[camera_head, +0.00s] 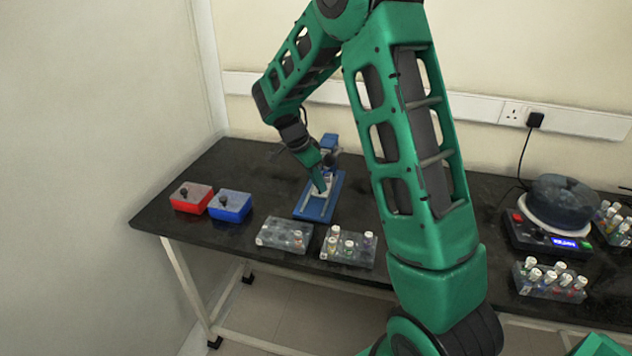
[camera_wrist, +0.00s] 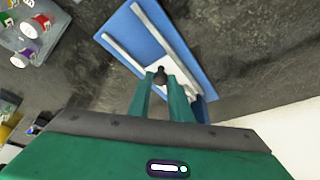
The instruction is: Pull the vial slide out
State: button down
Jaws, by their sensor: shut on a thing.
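The vial slide is a white plate (camera_wrist: 179,63) on a blue base (camera_wrist: 137,41) with two pale rails, seen in the wrist view. A dark knob stands on the plate. My gripper (camera_wrist: 161,76) is shut on this knob, with one green finger on each side. In the head view my gripper (camera_head: 321,188) reaches down over the blue base (camera_head: 313,209) near the middle of the table. The fingers and arm hide part of the slide there. No vial can be made out on the plate.
Red (camera_head: 192,197) and blue (camera_head: 230,205) knobbed boxes stand to the left. A nearly empty clear rack (camera_head: 284,236) and a rack with several vials (camera_head: 347,248) stand at the front edge. A round device (camera_head: 560,208) and more vial racks (camera_head: 549,282) are at right.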

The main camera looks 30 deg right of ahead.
jog(key=s+a, duration=0.6)
jog(key=shift+a, duration=0.2)
jog(key=c, duration=1.6)
grip_release()
jog(key=shift+c, duration=0.2)
jog(key=v, duration=1)
jog(key=shift+r, duration=0.4)
